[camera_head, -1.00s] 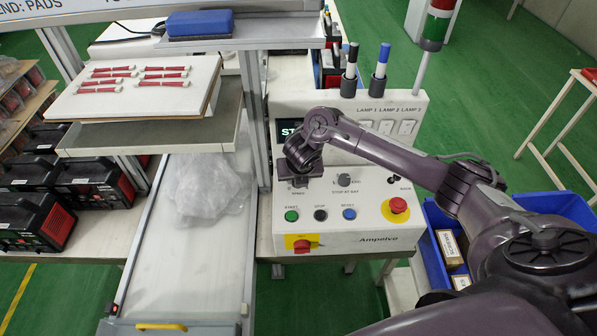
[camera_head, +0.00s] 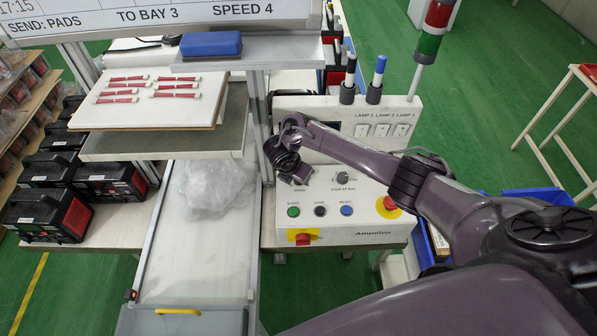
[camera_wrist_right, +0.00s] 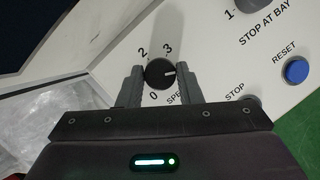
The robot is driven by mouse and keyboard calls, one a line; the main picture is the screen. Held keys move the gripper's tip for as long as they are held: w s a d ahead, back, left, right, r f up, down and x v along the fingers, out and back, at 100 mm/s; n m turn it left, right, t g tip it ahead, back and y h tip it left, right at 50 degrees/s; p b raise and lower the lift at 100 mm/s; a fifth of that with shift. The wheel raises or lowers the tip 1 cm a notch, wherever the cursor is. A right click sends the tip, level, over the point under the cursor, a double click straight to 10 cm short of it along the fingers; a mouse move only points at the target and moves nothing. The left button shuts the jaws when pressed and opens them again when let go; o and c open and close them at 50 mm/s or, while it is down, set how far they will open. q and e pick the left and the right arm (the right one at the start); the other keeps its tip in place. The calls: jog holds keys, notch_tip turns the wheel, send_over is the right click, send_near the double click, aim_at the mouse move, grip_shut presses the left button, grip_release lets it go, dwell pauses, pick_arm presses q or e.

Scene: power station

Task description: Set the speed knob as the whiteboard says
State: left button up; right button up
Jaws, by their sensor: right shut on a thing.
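The whiteboard (camera_head: 170,18) at the top of the head view reads "SEND: PADS", "TO BAY 3" and "SPEED 4". The white control panel (camera_head: 350,222) stands at the centre. My right gripper (camera_head: 300,178) is over its speed knob, which it hides in the head view. In the right wrist view the black speed knob (camera_wrist_right: 158,74) sits between the two fingers of my right gripper (camera_wrist_right: 160,84), shut on it. Its white pointer mark points right, past the printed 3. The 0 and 2 also show; the 4 cannot be seen. My left gripper is out of view.
The stop-at-bay knob (camera_head: 343,178) is right of my gripper. Start (camera_head: 293,211), stop (camera_head: 320,210) and reset (camera_head: 346,210) buttons lie below. A metal post (camera_head: 258,125) stands close left.

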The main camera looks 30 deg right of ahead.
aim_at(293, 187)
jog(key=shift+w, duration=0.1)
dwell(0.5)
jog(key=o, duration=1)
jog(key=shift+c, duration=0.2)
jog(key=p+v, duration=0.1)
jog(key=v, duration=0.4)
jog(key=shift+a+r, duration=0.3)
jog(key=shift+v, duration=1.05)
jog(key=shift+d, duration=0.1)
